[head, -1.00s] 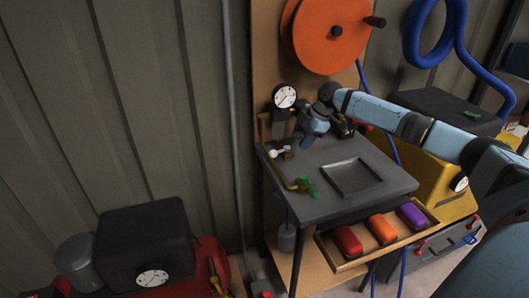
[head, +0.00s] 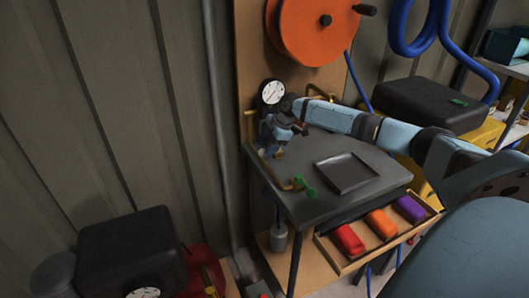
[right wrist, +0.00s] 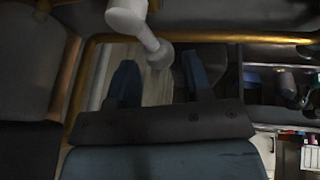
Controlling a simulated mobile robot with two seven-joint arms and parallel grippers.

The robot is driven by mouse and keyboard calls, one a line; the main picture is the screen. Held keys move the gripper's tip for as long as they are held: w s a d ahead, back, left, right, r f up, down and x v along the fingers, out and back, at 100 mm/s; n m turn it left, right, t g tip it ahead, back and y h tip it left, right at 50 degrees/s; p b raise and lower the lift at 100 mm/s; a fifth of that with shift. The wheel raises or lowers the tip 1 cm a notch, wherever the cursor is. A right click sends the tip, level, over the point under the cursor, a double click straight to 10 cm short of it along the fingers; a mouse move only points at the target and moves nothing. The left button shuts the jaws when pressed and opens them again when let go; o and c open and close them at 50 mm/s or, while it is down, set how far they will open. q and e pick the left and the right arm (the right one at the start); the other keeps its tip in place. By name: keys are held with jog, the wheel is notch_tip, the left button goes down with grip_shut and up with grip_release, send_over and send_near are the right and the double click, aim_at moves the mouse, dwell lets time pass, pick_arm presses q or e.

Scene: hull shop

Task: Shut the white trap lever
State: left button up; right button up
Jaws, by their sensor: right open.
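The white trap lever (right wrist: 152,40) shows in the right wrist view as a pale rod with a rounded end, at the top, reaching toward the space between my fingers. My right gripper (right wrist: 162,78) is open, with one finger on each side of the lever's end. I cannot tell whether they touch. In the head view my right gripper (head: 272,147) is at the back left corner of the grey bench, below the gauge, and largely hides the lever there. My left gripper is not in view.
A brass pipe with a green handle (head: 311,192) runs along the bench's left edge. A square tray (head: 346,172) sits on the grey bench (head: 345,208). Below, a drawer holds red, orange and purple blocks. A round gauge (head: 272,92) stands behind my gripper.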

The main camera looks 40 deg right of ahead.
jog(key=shift+x, duration=1.35)
grip_shut()
jog(key=shift+s+r+n, duration=0.15)
jog(key=shift+s+n, duration=0.1)
jog(key=shift+n, duration=0.25)
jog(key=shift+s+n+g+y+p, duration=0.4)
jog(key=shift+s+n+g+p, duration=0.1)
jog(key=shift+n, duration=0.5)
grip_release()
jog(key=p+v, duration=0.1)
jog(key=v, duration=1.2)
jog(key=shift+r, duration=0.35)
